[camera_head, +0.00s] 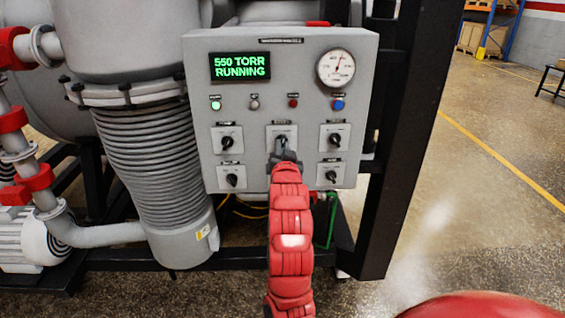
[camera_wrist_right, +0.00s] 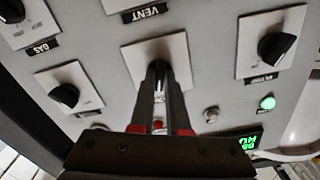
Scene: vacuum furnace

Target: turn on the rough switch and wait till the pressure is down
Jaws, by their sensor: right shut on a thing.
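A grey control panel (camera_head: 230,110) carries several black rotary switches on white plates. My right gripper (camera_head: 283,152) is shut on the upper middle switch (camera_head: 282,138), at the panel's face. In the right wrist view, the gripper fingers (camera_wrist_right: 160,72) close around that switch's knob and hide most of it; its label is not readable. The display (camera_head: 240,66) reads "550 TORR RUNNING" in green. A round pressure gauge (camera_head: 335,69) sits at the upper right with its needle pointing up. A green lamp (camera_head: 215,105) is lit. My left gripper is not in view.
Other switches sit close around the held one: upper left (camera_head: 227,140), upper right (camera_head: 334,139), lower left (camera_head: 232,180) and lower right (camera_head: 331,177). A ribbed vessel (camera_head: 150,150) stands left of the panel. A black frame post (camera_head: 400,130) stands right, with open floor beyond.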

